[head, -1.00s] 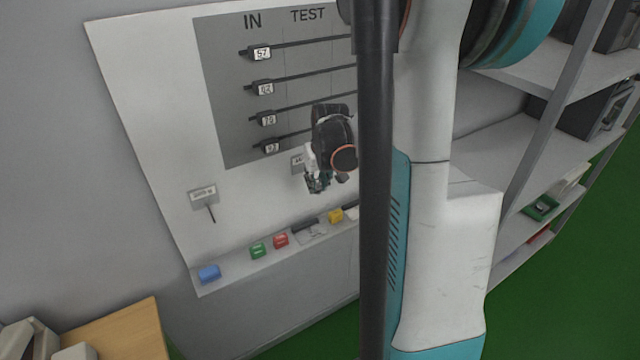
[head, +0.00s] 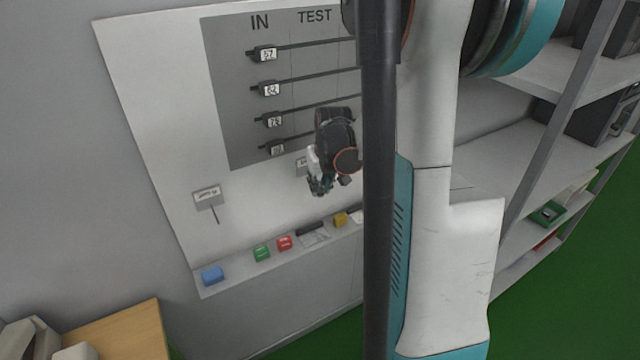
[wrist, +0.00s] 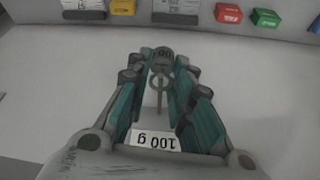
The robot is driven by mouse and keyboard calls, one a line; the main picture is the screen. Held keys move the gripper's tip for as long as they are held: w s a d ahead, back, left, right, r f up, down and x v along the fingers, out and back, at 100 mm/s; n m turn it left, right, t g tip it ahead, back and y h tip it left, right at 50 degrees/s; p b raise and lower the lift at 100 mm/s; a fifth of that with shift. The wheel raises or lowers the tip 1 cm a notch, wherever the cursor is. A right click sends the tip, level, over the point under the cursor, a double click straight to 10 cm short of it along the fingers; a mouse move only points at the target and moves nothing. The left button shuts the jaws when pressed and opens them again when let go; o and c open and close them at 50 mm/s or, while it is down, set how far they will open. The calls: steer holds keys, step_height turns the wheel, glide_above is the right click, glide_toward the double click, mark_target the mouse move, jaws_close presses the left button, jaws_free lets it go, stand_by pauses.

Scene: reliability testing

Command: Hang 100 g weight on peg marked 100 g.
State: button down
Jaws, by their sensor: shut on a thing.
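My gripper (head: 319,186) is in front of the white board, just below the grey panel. In the wrist view my gripper (wrist: 160,95) has its teal-padded fingers closed around a dark weight (wrist: 162,54) marked "100", with a ring or hook on it. A white "100 g" label (wrist: 156,141) shows between the finger bases on the board behind. A thin grey rod runs between the label and the ring; I cannot tell whether it is the peg or part of the weight, nor whether the ring is around a peg. In the head view the weight is mostly hidden.
A ledge (head: 237,277) below holds blue (head: 213,275), green (head: 261,253), red (head: 284,243) and yellow (head: 341,219) blocks. Another labelled peg (head: 215,213) juts from the board at left. Several sliding-marker rods cross the grey panel (head: 228,120). Shelves (head: 500,150) stand at right.

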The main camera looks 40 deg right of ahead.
steer(key=c, duration=1.3)
jaws_free()
steer(key=shift+c, duration=0.2)
steer(key=shift+r, duration=0.1)
steer(key=v, duration=1.2)
steer(key=shift+a, duration=0.15)
